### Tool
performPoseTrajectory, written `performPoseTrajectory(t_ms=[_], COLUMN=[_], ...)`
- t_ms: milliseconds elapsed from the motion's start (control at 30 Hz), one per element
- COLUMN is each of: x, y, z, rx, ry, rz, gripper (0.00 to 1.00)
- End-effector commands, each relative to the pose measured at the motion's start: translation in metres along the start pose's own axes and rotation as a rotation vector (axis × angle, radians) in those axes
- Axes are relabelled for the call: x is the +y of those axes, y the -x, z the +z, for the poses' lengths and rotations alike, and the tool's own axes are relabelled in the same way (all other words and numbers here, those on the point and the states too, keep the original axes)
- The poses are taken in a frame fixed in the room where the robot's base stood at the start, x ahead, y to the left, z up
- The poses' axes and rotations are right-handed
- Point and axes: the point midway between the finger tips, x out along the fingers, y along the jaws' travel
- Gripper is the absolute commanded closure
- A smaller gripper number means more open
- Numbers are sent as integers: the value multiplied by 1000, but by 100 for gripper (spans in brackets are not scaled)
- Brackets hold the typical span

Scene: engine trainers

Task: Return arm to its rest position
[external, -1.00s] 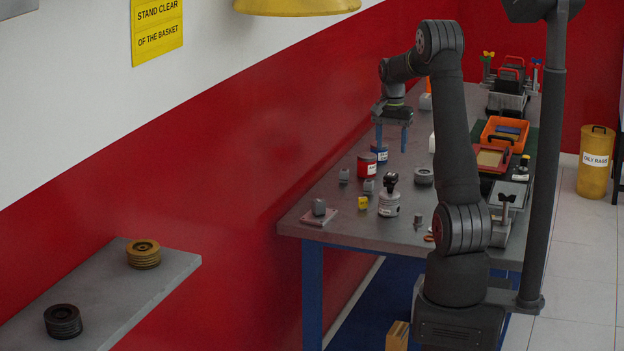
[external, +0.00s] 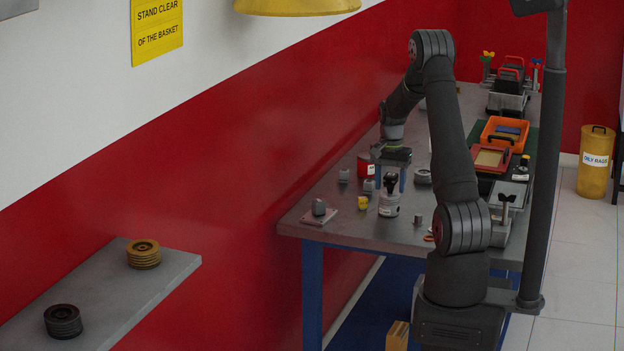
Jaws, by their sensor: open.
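My gripper (external: 390,182) hangs from my arm over the left middle of the grey workbench (external: 350,231). Its blue fingers point down and stand apart, with nothing seen held between them. From this view I cannot tell how high the fingertips are above the bench.
An orange tray (external: 500,136) and a red tray (external: 490,158) lie on the right. A post (external: 543,180) stands right of my arm.

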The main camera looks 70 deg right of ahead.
Motion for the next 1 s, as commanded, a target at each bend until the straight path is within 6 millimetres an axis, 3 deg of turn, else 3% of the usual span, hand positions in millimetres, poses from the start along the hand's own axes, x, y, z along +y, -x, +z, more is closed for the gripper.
performPoseTrajectory(t_ms=[200, 400, 767, 1000], x=[0, 0, 0, 0], y=[28, 38, 38, 13], z=[0, 0, 0, 0], rx=[2, 0, 0, -3], ry=[0, 0, 0, 0], rz=[-1, 0, 0, 2], gripper=[46, 46, 46, 46])
